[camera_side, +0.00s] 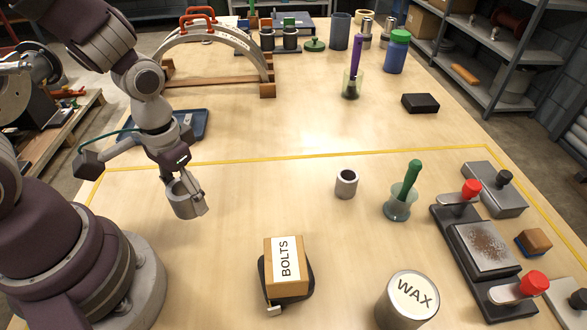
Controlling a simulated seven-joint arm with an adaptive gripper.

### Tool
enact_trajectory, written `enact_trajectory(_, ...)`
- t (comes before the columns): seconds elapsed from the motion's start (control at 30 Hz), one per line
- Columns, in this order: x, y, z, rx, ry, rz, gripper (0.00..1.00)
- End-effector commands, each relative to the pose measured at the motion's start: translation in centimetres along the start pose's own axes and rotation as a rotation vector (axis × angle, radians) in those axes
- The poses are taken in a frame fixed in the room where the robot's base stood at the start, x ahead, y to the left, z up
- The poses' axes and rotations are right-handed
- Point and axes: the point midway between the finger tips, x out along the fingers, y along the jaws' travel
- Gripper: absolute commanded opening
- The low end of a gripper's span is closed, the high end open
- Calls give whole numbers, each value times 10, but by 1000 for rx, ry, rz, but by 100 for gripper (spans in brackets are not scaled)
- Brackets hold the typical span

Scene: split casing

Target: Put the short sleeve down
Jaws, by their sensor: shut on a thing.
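My gripper (188,188) is at the left of the work area, pointing down and shut on the short sleeve (184,204), a wide grey metal ring with an open top. One finger shows at the sleeve's right side. The sleeve looks upright or nearly so. I cannot tell from this view whether its bottom touches the table or hangs just above it.
A smaller grey sleeve (346,184) stands upright to the right. A BOLTS box (287,266) and a WAX tin (408,300) stand in front. A glass with a green handle (403,195) and a red-knobbed fixture (485,245) are right. The tabletop around the held sleeve is clear.

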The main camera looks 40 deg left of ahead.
Motion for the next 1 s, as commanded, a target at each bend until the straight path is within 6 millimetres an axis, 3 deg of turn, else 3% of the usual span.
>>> enact_trajectory(0.17,5,17,5,194,0,0,10)
enact_trajectory(0.5,15,43,-82,202,1,0,10)
enact_trajectory(0.7,19,54,-124,201,-2,0,10)
enact_trajectory(0.9,20,60,-143,199,-1,0,10)
enact_trajectory(1.0,40,60,-143,199,-7,-1,10)
